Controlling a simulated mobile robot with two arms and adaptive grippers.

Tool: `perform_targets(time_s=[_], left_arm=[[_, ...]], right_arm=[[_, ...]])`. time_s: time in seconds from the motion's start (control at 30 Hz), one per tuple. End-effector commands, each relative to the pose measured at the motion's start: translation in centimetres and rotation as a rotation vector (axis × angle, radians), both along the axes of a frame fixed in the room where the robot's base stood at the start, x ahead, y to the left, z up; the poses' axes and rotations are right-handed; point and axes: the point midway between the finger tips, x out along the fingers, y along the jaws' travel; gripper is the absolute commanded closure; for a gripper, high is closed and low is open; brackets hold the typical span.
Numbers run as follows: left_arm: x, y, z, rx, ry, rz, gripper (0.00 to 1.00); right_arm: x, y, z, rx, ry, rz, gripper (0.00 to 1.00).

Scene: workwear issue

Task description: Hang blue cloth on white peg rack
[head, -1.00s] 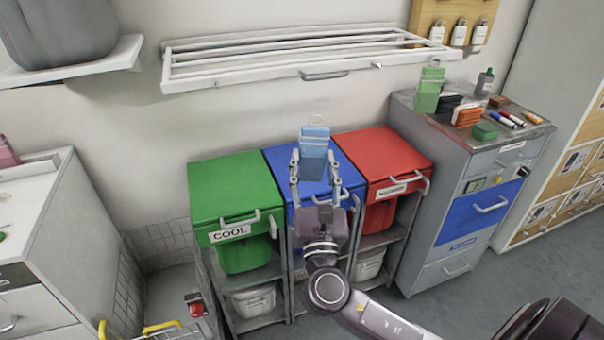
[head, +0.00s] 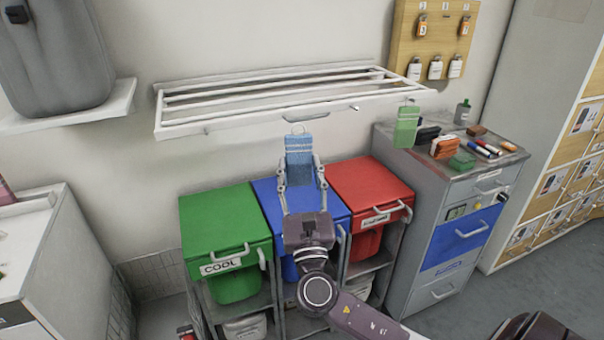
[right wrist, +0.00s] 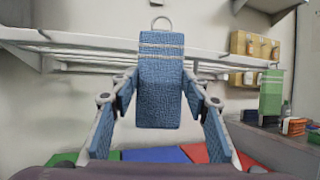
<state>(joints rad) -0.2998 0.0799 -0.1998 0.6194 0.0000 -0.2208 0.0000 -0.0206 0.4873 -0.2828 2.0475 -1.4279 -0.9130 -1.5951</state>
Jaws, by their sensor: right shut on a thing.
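The blue cloth (head: 299,157), a folded piece with pale stripes and a loop at its top, is upright in my right gripper (head: 301,171). It also shows in the right wrist view (right wrist: 160,90), between the fingers with its loop upward. The white rack (head: 172,126) is fixed to the wall above and behind, with several long rails and small pegs on its front edge. One peg (head: 355,108) sticks out near the right end. The cloth is below the front edge in the head view and appears apart from the pegs. My left gripper is out of view.
Green (head: 216,208), blue (head: 263,193) and red (head: 368,183) lidded bins stand below the rack. A grey container (head: 55,65) sits on a shelf at left.

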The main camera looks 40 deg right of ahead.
Motion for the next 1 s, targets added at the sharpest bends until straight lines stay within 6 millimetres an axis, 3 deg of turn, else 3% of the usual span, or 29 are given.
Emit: perform_targets(time_s=[1.0], left_arm=[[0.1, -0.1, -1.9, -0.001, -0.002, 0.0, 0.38]], right_arm=[[6.0, -1.4, -0.5, -0.002, -0.001, 0.0, 0.86]])
